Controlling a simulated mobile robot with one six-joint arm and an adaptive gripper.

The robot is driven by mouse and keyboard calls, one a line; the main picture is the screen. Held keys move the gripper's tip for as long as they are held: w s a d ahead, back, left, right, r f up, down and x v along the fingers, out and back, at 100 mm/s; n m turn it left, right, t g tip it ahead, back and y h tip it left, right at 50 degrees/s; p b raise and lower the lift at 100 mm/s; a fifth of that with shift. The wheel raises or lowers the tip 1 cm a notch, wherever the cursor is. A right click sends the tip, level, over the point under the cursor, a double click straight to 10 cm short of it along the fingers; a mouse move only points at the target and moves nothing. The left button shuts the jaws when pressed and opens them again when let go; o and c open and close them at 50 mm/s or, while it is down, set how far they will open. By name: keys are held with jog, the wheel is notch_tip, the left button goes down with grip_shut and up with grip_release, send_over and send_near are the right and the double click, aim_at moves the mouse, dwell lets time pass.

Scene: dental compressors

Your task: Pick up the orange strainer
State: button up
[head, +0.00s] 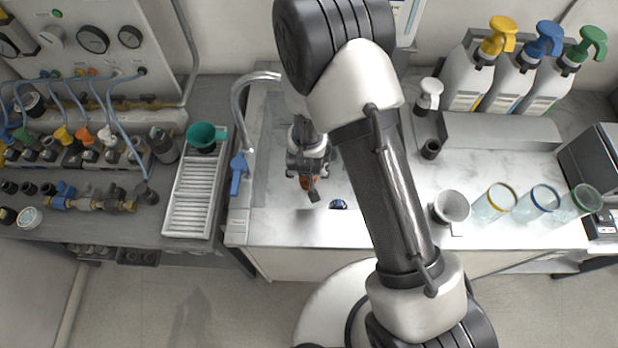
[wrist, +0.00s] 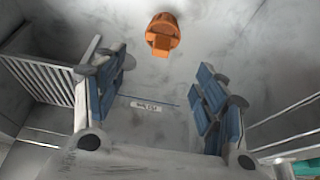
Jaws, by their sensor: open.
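The orange strainer (wrist: 162,33) shows in the wrist view at the top centre, beyond my fingertips, on a grey metal surface. It is a short ribbed cylinder with a small tab. In the head view only a bit of the orange strainer (head: 306,182) shows beneath my gripper (head: 305,188), which hides the rest. My gripper points down over the sink area. In the wrist view its two blue-padded fingers (wrist: 162,90) stand wide apart with nothing between them, and the strainer is not between the pads.
A white ribbed rack (head: 190,195) with a green funnel (head: 203,137) stands left of the sink. A blue-handled tap (head: 239,170) is at the sink's left edge. A small dark blue item (head: 338,204) lies right of my gripper. A grey cup (head: 451,207) and glasses stand further right.

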jog(key=b+x, duration=0.5)
jog(key=x, duration=0.8)
jog(key=shift+w+f, duration=0.1)
jog(key=shift+f, duration=0.25)
jog(key=shift+c, duration=0.5)
jog(key=c, duration=0.8)
jog(key=shift+r, duration=0.1)
jog(key=shift+c, duration=0.4)
